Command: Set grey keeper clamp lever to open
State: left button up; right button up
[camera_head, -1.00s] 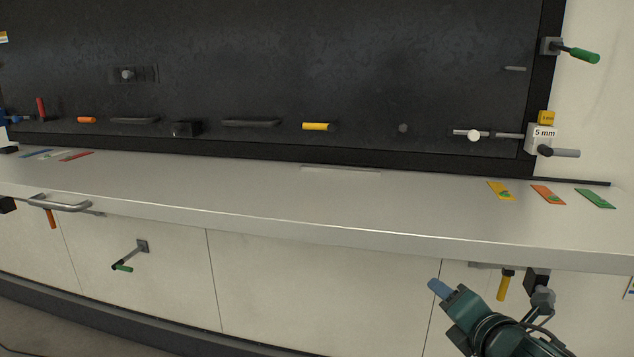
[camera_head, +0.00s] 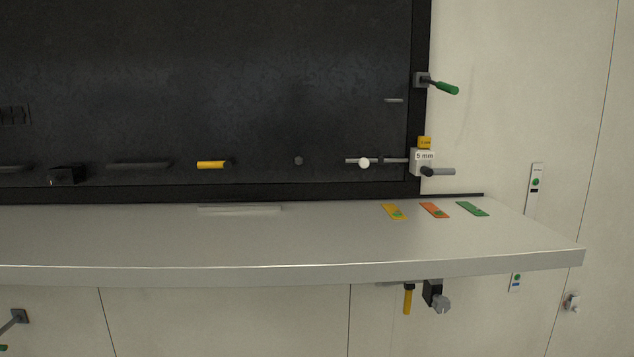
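A grey lever (camera_head: 438,171) with a dark pivot sticks out to the right from a pale block (camera_head: 420,158) marked "5 mm", at the right edge of the black panel. It lies about level. I cannot tell for certain that it is the keeper clamp lever, as no label names it. A yellow tag (camera_head: 425,142) sits above the block. A thin grey bar with a white knob (camera_head: 364,163) runs left from the block. Neither of my grippers is in view.
A grey counter (camera_head: 300,240) runs below the panel, its middle clear. Yellow (camera_head: 394,212), orange (camera_head: 434,210) and green (camera_head: 472,209) cards lie on it. A green-handled lever (camera_head: 446,88) is higher up. A yellow handle (camera_head: 408,300) and grey knob (camera_head: 442,303) hang below the counter.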

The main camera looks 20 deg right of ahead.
aim_at(428, 172)
jog(key=z, duration=1.25)
jog(key=i+l+z, duration=0.55)
jog(key=i+z, duration=0.2)
jog(key=i+l+z, duration=0.15)
jog(key=i+z, duration=0.2)
jog(key=i+l+z, duration=0.15)
jog(key=i, duration=0.55)
jog(key=i+l+z, duration=0.1)
jog(key=i, duration=0.65)
jog(key=i+l+u, duration=0.1)
jog(key=u, duration=0.4)
jog(key=i+l+u, duration=0.2)
jog(key=u, duration=0.3)
jog(key=i+l+u, duration=0.2)
jog(key=u, duration=0.25)
jog(key=i+l+u, duration=0.1)
jog(key=u, duration=0.3)
jog(key=l+u, duration=0.15)
jog(key=u, duration=0.2)
jog(key=i+l+u, duration=0.1)
jog(key=u, duration=0.3)
jog(key=l+u, duration=0.35)
jog(key=j, duration=0.1)
